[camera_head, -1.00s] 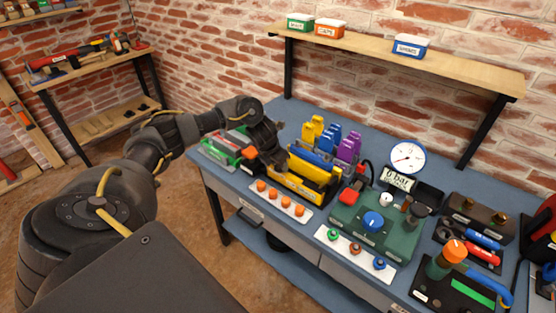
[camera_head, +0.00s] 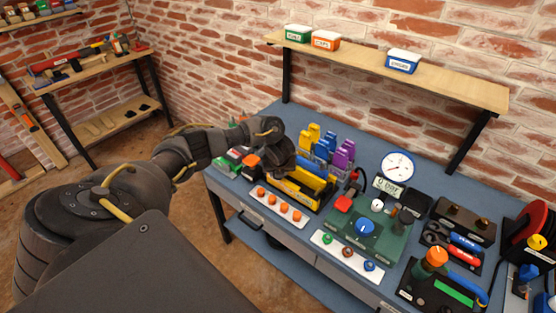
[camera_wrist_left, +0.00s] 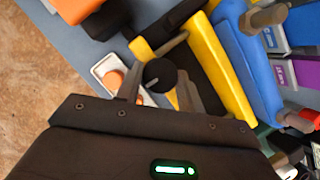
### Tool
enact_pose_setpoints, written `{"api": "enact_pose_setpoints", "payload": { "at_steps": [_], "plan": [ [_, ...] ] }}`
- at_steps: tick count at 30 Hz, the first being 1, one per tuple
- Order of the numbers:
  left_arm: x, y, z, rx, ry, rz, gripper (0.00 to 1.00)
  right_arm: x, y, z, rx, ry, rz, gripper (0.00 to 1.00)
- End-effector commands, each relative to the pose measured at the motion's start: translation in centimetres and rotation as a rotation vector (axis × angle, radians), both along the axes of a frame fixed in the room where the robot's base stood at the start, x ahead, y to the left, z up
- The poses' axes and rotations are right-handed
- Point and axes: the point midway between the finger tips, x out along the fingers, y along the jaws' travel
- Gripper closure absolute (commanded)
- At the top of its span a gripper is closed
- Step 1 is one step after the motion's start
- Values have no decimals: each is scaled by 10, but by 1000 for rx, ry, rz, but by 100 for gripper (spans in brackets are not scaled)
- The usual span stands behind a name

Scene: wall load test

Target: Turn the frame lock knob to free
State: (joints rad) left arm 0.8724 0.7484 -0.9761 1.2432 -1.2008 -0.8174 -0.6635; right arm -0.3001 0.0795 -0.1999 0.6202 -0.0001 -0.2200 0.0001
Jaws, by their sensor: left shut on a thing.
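The yellow frame (camera_head: 305,191) stands on the blue bench, left of the green panel. In the left wrist view its yellow bar (camera_wrist_left: 222,68) runs diagonally beside a blue bar (camera_wrist_left: 252,65). A round black knob (camera_wrist_left: 160,75) sits at the frame's near end. My left gripper (camera_head: 281,174) is over the left end of the frame and hides the knob in the head view. In the left wrist view my left gripper (camera_wrist_left: 160,84) has one finger on each side of the knob and is shut on it. My right gripper is not in view.
A white strip with orange buttons (camera_head: 280,205) lies in front of the frame. An orange-and-black item (camera_head: 250,161) is close to the gripper's left. Yellow, blue and purple clips (camera_head: 344,154) stand behind. A green panel (camera_head: 345,228) with a gauge (camera_head: 398,165) is to the right.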

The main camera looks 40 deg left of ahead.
Motion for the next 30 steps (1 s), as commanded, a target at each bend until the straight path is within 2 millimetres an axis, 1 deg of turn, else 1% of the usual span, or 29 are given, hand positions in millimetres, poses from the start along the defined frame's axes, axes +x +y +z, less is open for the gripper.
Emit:
{"api": "enact_pose_setpoints", "payload": {
  "at_steps": [1,6,21,22,26,30],
  "plan": [
    [1,0,2,0,-1,17,85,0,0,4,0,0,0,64],
    [1,0,1,0,-1,55,85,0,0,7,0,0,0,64],
    [1,0,0,1,-2,70,85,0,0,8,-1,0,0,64],
    [1,0,0,1,-2,70,58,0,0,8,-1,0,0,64],
    [1,0,0,0,-1,69,42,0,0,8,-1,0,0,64],
    [1,0,0,0,-1,68,41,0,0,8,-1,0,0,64]
  ]
}}
